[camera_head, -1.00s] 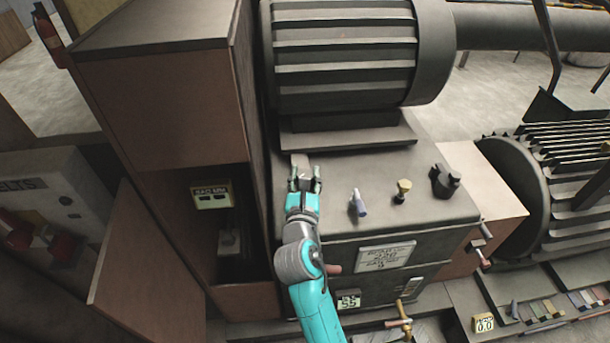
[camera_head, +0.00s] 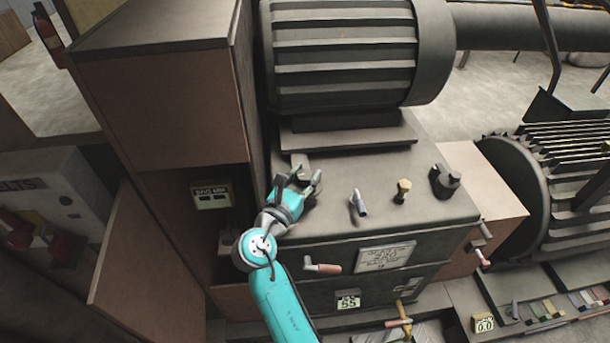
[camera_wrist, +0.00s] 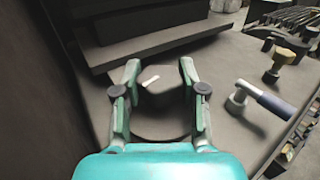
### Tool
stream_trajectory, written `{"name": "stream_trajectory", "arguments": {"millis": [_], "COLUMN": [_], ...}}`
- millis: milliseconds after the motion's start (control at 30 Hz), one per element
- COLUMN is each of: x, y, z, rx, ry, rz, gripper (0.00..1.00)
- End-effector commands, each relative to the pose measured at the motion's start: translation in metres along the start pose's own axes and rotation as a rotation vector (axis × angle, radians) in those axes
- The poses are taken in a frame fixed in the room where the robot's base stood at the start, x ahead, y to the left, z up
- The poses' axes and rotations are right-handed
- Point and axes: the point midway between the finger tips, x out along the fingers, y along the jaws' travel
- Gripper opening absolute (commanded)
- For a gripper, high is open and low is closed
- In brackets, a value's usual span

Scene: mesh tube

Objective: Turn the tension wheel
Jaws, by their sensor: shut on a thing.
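The tension wheel appears to be the dark round disc (camera_wrist: 163,112) with a short white mark near its far edge, in the wrist view. It lies on the flat top of the machine housing. My gripper (camera_wrist: 160,72) has one finger on each side of it and is shut on it. In the head view my gripper (camera_head: 303,181) is at the left end of the housing top, pointing up and right. There its fingers and wrist mostly hide the wheel.
A lever (camera_head: 357,202), a brass knob (camera_head: 403,190) and a black knob (camera_head: 446,181) stand to the right on the housing top (camera_head: 380,225). The ribbed motor (camera_head: 345,55) rises behind. A tall brown cabinet (camera_head: 165,110) stands close on the left. A red-handled crank (camera_head: 323,268) juts from the front.

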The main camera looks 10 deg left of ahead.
Motion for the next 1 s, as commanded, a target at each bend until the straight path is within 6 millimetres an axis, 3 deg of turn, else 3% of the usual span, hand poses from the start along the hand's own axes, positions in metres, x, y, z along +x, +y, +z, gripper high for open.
{"name": "stream_trajectory", "arguments": {"millis": [333,367,433,467,800,1000], "x": [0.000,0.000,0.000,0.000,-0.002,-0.026], "y": [0.000,0.000,0.000,0.000,0.000,0.001], "z": [0.000,0.000,0.000,0.000,0.000,-0.001], "rx": [0.000,0.000,0.000,0.000,0.000,0.000], "ry": [0.001,0.001,0.001,0.001,0.001,0.001], "rz": [-0.002,-0.002,-0.002,-0.002,-0.001,0.002], "gripper": [0.06,0.46,0.64,0.67,0.67,0.67]}}
